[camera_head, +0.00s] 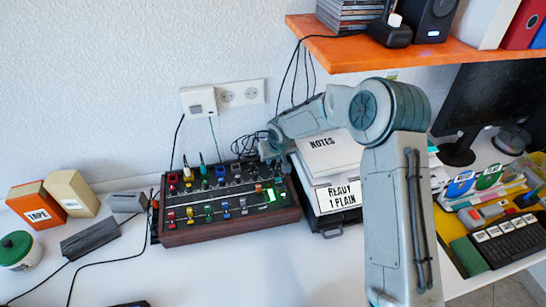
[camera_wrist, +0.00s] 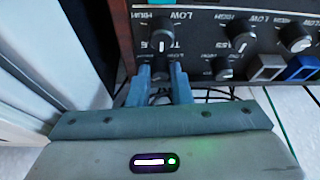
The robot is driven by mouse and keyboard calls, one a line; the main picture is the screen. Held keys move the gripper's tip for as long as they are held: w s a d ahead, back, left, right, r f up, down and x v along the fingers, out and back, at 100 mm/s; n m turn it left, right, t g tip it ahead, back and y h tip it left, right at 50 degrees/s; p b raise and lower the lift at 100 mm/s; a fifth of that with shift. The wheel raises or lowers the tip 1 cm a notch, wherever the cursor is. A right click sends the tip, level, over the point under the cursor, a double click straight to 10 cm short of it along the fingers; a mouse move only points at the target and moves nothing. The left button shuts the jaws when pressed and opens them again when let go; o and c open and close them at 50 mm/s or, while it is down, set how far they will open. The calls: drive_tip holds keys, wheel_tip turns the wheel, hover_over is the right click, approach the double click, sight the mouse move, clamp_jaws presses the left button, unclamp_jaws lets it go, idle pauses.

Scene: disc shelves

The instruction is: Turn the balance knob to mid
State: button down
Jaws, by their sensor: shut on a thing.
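The control console (camera_head: 225,232) is a dark panel in a wooden frame on the white table, with coloured sliders, switches and knobs. My gripper (camera_head: 272,150) is at its back right corner in the head view. In the wrist view my gripper (camera_wrist: 162,78) has its two blue-grey fingers on either side of a black knob (camera_wrist: 162,72) in the lower row, shut on it. This knob is mostly hidden between the fingers, so its pointer and label cannot be read. Above it stands another black knob (camera_wrist: 160,36) with a white pointer line, marked LOW and HIGH.
Other knobs (camera_wrist: 240,36) and grey and blue buttons (camera_wrist: 266,68) sit close to the right. A stack of papers and trays (camera_head: 335,190) stands right beside the console. An orange shelf (camera_head: 400,50) hangs above. Cables (camera_head: 250,145) lie behind the console.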

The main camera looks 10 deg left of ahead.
drive_tip(key=shift+n+g+y+p, duration=0.3)
drive_tip(key=shift+n+p, duration=0.15)
drive_tip(key=shift+n, duration=0.55)
drive_tip(key=c, duration=1.6)
unclamp_jaws()
drive_tip(key=shift+r, duration=0.1)
drive_tip(key=shift+b+v, duration=0.4)
drive_tip(key=shift+v, duration=3.3)
drive_tip(key=shift+d, duration=0.1)
